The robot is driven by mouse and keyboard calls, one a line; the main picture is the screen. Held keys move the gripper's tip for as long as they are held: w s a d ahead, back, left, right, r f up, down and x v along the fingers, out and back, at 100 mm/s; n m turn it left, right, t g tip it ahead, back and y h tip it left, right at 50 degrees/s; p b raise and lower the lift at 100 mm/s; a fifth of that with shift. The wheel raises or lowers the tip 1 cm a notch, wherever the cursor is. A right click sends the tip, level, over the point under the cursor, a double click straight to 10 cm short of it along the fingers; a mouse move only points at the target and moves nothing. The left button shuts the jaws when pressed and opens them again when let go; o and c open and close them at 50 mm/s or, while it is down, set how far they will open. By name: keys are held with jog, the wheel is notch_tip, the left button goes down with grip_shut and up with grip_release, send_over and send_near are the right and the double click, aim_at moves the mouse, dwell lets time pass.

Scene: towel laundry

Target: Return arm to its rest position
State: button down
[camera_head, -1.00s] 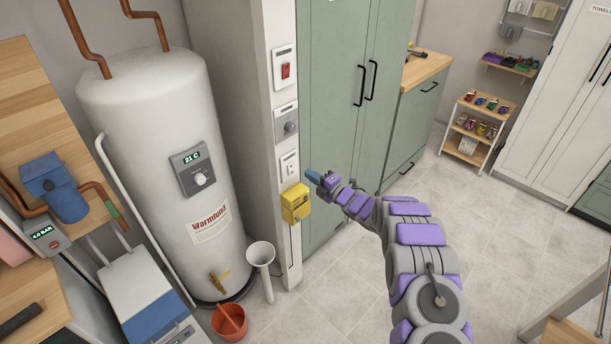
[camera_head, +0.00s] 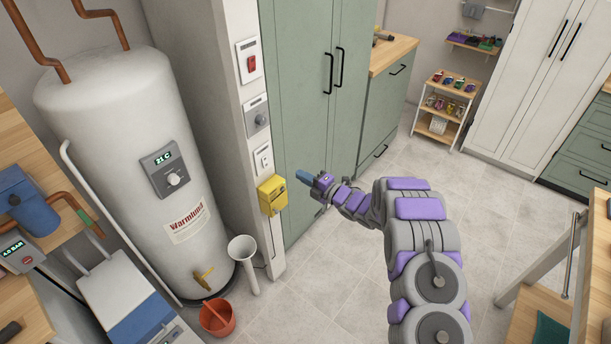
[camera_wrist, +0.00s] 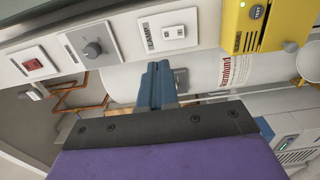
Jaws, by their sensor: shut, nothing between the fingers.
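My gripper (camera_head: 303,176) is at the end of my grey and purple arm, held out in front of the green cabinet. In the wrist view its blue fingers (camera_wrist: 156,84) are together with nothing between them. The arm is bent, with its elbow toward the lower right of the head view. The gripper points left toward the narrow white panel and the yellow box (camera_head: 272,195), apart from the box in the head view. In the wrist view the yellow box (camera_wrist: 262,25) is at the upper right.
A white water heater (camera_head: 125,130) stands at left, with a red bucket (camera_head: 217,318) and a white funnel (camera_head: 242,250) at its foot. A tall green cabinet (camera_head: 300,110) is behind the gripper. A wooden-topped bench (camera_head: 540,310) is at lower right. Tiled floor (camera_head: 470,200) lies clear between.

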jog(key=w+d+r+m+t+h, duration=0.1)
jog(key=w+d+r+m+h, duration=0.2)
jog(key=d+r+m+h, duration=0.7)
jog(key=s+d+r+m+g+h, duration=0.2)
jog(key=s+d+r+m+h, duration=0.15)
jog(key=s+d, duration=0.35)
jog(key=s+d+r+m+g+h, duration=0.25)
jog(key=s+d+m, duration=0.2)
jog(key=s, duration=0.45)
jog(key=s+a+r+m+g, duration=0.1)
jog(key=s+a+m+g, duration=0.1)
jog(key=s, duration=1.2)
jog(key=s+a+r+m+g+y, duration=0.1)
jog(key=s+m+g, duration=0.3)
jog(key=s, duration=1.1)
jog(key=s+a+r+m+g, duration=0.1)
jog(key=s+a+m+g, duration=0.2)
jog(key=s, duration=1.2)
jog(key=shift+a+r+m+y, duration=0.3)
jog(key=shift+a+m+y, duration=0.1)
jog(key=shift+a+m, duration=0.25)
jog(key=shift+d, duration=0.25)
